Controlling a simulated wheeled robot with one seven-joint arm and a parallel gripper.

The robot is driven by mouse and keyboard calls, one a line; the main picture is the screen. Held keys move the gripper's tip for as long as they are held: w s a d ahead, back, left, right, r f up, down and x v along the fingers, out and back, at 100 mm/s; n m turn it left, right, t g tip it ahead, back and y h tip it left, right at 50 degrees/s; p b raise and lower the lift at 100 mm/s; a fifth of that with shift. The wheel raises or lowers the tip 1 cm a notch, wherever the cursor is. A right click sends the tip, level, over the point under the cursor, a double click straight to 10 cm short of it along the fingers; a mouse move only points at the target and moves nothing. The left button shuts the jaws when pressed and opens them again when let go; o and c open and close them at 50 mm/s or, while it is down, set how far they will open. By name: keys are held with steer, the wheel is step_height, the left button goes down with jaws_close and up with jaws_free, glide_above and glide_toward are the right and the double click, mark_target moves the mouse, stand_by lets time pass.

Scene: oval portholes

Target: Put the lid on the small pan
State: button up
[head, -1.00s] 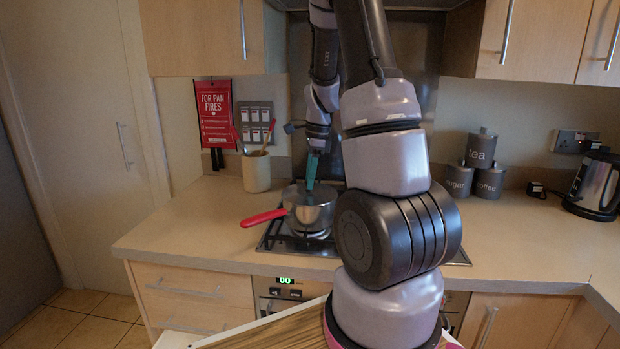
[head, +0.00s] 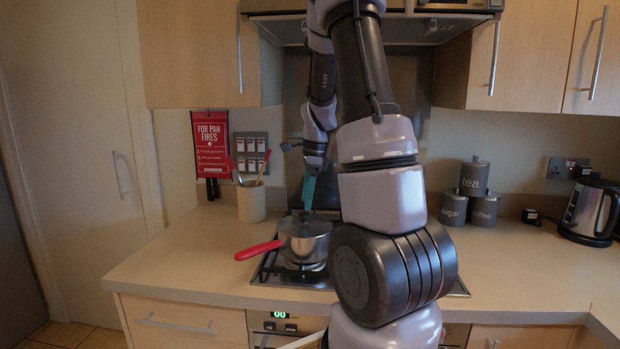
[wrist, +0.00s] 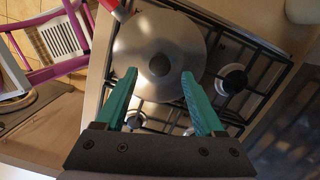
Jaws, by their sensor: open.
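The small pan (head: 305,251) is a steel saucepan with a red handle pointing left, standing on the hob. A round steel lid (wrist: 160,28) seems to lie flat over its top, and it also shows in the head view (head: 303,226). In the wrist view, a darker round spot, probably its knob, is at the lid's centre. My gripper (wrist: 160,74) is open, with its teal fingers spread either side of that centre and nothing held. In the head view my gripper (head: 308,194) is just above the lid. The lid hides the pan's inside.
A utensil pot (head: 251,203) stands behind left. Tea, sugar and coffee canisters (head: 473,178) and a kettle (head: 590,212) stand to the right. The extractor hood (head: 420,25) is above. The worktop (head: 175,262) left of the hob is clear.

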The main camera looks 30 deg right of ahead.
step_height(320, 180, up, 8)
steer(key=d, duration=0.1)
steer(key=s+a+r+n+t, duration=0.3)
steer(key=s+a+r+n, duration=0.3)
steer(key=s+n, duration=0.3)
steer(key=s+a+r+n+t, duration=0.3)
steer(key=s+a+r+n, duration=0.3)
steer(key=s+a+n, duration=0.2)
steer(key=shift+s+a+n+t, duration=0.35)
steer(key=shift+s+a, duration=0.25)
steer(key=shift+s, duration=0.6)
